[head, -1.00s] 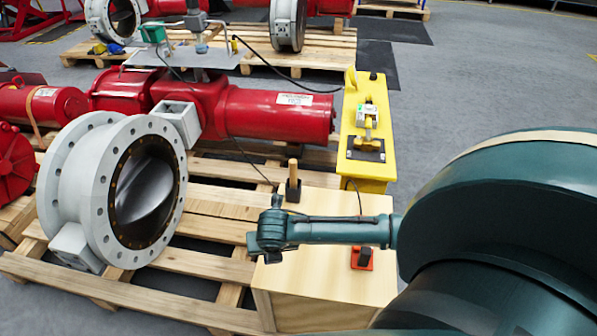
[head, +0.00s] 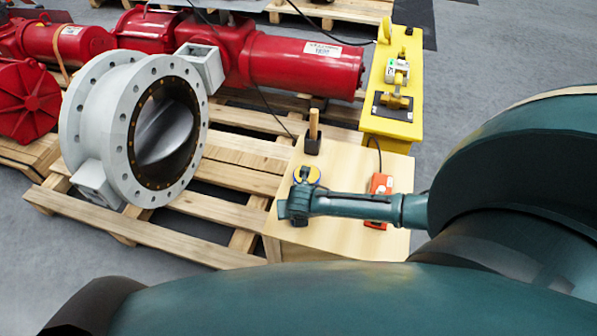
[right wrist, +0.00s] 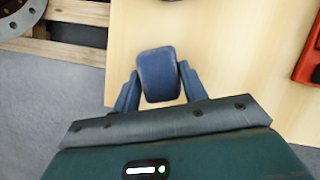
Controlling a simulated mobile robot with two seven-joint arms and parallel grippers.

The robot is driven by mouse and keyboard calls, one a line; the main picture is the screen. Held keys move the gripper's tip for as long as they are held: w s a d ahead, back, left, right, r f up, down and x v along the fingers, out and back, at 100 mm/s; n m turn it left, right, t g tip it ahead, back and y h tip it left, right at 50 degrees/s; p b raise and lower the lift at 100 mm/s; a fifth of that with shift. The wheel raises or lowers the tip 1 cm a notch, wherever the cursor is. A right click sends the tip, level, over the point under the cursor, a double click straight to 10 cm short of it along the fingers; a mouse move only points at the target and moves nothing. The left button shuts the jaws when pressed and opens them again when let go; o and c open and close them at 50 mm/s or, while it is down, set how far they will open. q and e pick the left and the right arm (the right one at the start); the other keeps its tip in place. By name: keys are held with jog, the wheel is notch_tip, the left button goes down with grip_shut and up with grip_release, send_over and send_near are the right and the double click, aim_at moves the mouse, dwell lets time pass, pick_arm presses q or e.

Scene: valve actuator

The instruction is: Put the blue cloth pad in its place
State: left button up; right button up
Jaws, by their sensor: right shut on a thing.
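The blue cloth pad (right wrist: 158,76) is between the two fingers of my right gripper (right wrist: 157,88) in the right wrist view. The gripper is shut on it, above the pale wooden top of a box (right wrist: 235,60). In the head view my right gripper (head: 297,205) is over the left part of this box top (head: 345,225). The pad cannot be made out clearly there. My left gripper is not in view.
A black holder with an upright wooden handle (head: 313,135) stands at the back of the box top. A red-orange device (head: 381,185) lies on the right, partly behind my arm. A yellow stand (head: 390,120) is behind. A grey flanged valve (head: 140,130) sits on the pallet at left.

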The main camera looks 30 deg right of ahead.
jog(key=shift+f, duration=0.25)
jog(key=o, duration=0.5)
jog(key=shift+f, duration=0.1)
jog(key=o, duration=0.5)
